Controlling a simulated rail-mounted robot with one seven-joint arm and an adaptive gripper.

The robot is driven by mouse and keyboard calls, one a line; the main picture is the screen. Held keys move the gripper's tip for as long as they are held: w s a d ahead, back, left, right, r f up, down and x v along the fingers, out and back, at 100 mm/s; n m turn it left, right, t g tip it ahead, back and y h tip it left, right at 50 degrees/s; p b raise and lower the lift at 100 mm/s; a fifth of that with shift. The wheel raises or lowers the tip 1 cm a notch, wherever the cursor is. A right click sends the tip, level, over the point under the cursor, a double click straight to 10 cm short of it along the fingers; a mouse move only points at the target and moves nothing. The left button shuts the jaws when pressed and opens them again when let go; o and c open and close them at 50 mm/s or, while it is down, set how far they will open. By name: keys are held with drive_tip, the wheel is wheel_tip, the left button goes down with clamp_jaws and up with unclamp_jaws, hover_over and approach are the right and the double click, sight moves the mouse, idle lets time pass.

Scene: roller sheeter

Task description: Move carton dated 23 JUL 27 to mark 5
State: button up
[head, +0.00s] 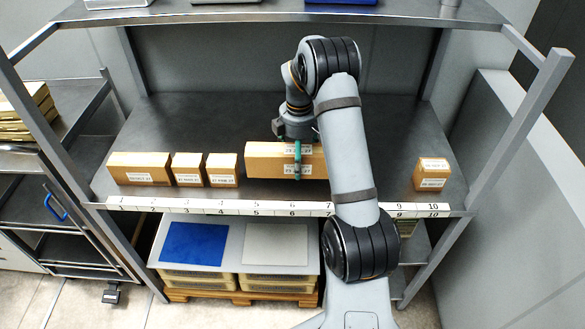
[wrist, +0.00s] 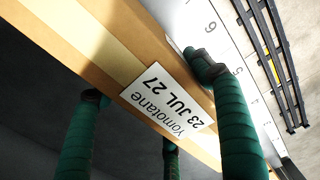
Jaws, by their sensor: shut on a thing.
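The carton dated 23 JUL 27 is a long brown box (head: 262,161) on the middle of the shelf, behind the strip from about mark 5 to mark 7. In the wrist view its white label (wrist: 166,99) reads Yomotane 23 JUL 27. My gripper (head: 297,160) is shut across this carton, with green fingers on both sides, and it also shows in the wrist view (wrist: 150,90). I cannot tell whether the carton touches the shelf or is slightly raised. Mark 5 (head: 255,211) is on the white numbered strip, near the carton's left end.
A long carton (head: 140,169) and two short cartons (head: 188,170) (head: 222,170) stand to the left, the last close to the held carton. A single carton (head: 431,174) stands near mark 10. Shelf behind is clear. My arm hides mark 8.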

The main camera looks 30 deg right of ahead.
sight(294, 146)
drive_tip(key=shift+w+a+f, duration=0.4)
drive_tip(key=shift+a, duration=0.05)
drive_tip(key=shift+f+p, duration=0.55)
drive_tip(key=shift+f, duration=1.45)
drive_tip(key=shift+f, duration=0.1)
drive_tip(key=shift+f, duration=0.15)
drive_tip(key=o, duration=1.5)
drive_tip(key=shift+o, duration=0.5)
wheel_tip(294, 146, up, 12)
drive_tip(key=shift+r+b, duration=0.25)
drive_tip(key=shift+b, duration=0.1)
drive_tip(key=shift+f, duration=0.1)
